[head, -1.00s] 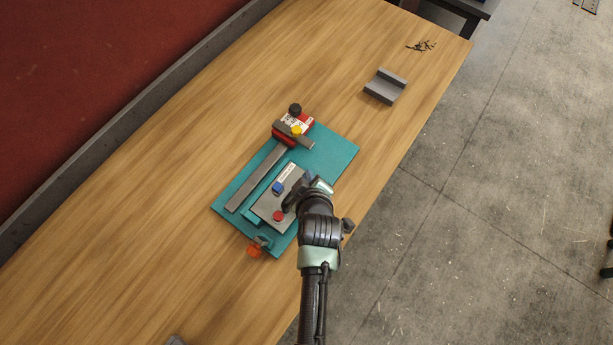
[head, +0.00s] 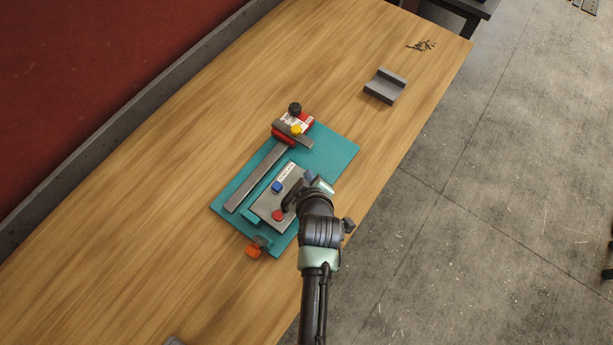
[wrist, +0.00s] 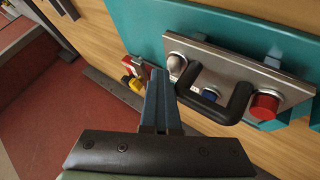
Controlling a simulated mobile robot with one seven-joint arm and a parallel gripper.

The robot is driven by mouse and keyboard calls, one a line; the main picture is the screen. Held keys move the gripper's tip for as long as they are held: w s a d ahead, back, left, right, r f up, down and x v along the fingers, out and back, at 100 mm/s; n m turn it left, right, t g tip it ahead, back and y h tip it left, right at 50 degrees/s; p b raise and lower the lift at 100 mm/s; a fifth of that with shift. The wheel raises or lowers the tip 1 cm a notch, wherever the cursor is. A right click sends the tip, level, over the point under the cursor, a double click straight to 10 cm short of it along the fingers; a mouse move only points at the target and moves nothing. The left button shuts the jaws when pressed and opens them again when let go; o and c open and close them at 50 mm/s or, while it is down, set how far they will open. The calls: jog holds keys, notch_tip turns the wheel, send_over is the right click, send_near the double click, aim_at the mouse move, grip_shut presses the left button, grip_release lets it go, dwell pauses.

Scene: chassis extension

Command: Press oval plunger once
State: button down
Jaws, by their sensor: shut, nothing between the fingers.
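A grey metal panel (head: 264,208) lies on a teal board (head: 338,152) on the bench. It carries a red round button (head: 278,215), a blue button (head: 277,187) and a black bar handle. In the wrist view the panel (wrist: 232,68) shows a silver rounded knob (wrist: 176,64), the blue button (wrist: 209,95), the black handle (wrist: 228,116) and the red button (wrist: 265,104). I cannot tell for sure which of these is the oval plunger. My gripper (wrist: 158,74) is shut and empty, its tips appearing beside the silver knob and the handle's end. Contact cannot be told.
A red block with black and yellow knobs (head: 296,129) and a grey bar (head: 256,178) sit on the board. An orange knob (head: 253,252) is at its near corner. A grey bracket (head: 385,87) lies farther back. The bench left of the board is clear.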

jog(key=shift+s+a+f, duration=0.2)
jog(key=shift+s+f, duration=0.25)
jog(key=shift+f, duration=0.2)
jog(key=shift+w+a+r+p, duration=0.1)
jog(key=shift+a+r+p, duration=0.05)
jog(key=shift+r+p, duration=0.6)
notch_tip(320, 180, up, 6)
jog(key=p, duration=0.4)
jog(key=shift+w+f, duration=0.15)
jog(key=shift+f, duration=0.1)
dwell(0.4)
